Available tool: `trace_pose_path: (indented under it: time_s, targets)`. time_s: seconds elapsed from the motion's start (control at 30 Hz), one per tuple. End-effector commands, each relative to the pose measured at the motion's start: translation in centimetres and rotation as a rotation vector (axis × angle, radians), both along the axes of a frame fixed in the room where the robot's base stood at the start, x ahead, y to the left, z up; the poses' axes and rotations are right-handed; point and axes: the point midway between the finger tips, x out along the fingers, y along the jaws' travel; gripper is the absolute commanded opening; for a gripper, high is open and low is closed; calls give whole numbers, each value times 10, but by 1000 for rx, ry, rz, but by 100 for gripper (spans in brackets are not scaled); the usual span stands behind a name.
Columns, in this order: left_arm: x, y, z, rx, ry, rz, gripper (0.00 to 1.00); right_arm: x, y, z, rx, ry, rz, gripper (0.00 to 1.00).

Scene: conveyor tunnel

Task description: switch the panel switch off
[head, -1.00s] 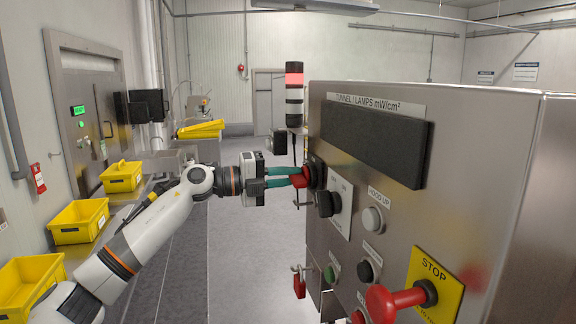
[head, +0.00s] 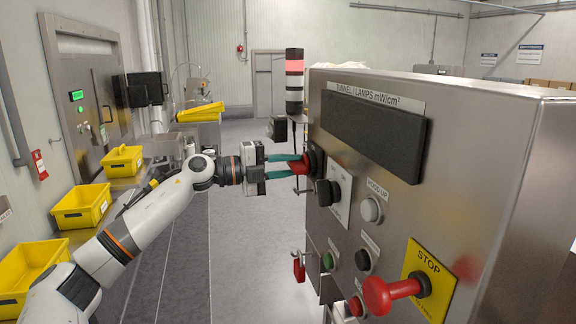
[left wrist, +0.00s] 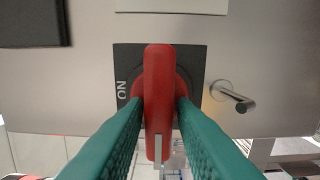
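The red handle of the panel switch (left wrist: 158,95) sits on a dark square plate (left wrist: 124,58) marked ON, on the face of the steel panel (head: 470,170). In the left wrist view ON is at the handle's left, and the white line on the handle's lower end does not point at it. The switch also shows in the head view (head: 296,170), at the panel's left edge. My left gripper (left wrist: 160,108) has its green fingers one on each side of the handle, seemingly touching it. The fingers hide part of the plate. My right gripper is out of view.
A black knob (head: 327,192), buttons and a red STOP mushroom button (head: 378,295) are right of and below the switch. A red padlock-like piece (head: 299,268) hangs below. Yellow bins (head: 82,208) stand on the left bench. The floor between (head: 245,240) is clear.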

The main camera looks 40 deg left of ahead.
Motion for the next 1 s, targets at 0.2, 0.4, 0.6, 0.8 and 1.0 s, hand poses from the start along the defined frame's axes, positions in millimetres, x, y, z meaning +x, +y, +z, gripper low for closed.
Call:
trace_pose_path:
  time_s: [0.2, 0.4, 0.6, 0.8, 1.0]
  targets:
    - [0, 0, 0, 1, -1, 0, 38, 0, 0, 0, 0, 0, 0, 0]
    - [-2, 2, -1, 2, -2, 1, 38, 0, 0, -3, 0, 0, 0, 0]
    - [-22, 20, -7, 5, 0, 4, 38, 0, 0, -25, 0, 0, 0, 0]
    - [-54, 48, -10, 6, 1, 5, 38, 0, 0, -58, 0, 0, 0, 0]
    - [-77, 67, -8, 4, 2, 3, 38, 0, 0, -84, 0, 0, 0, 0]
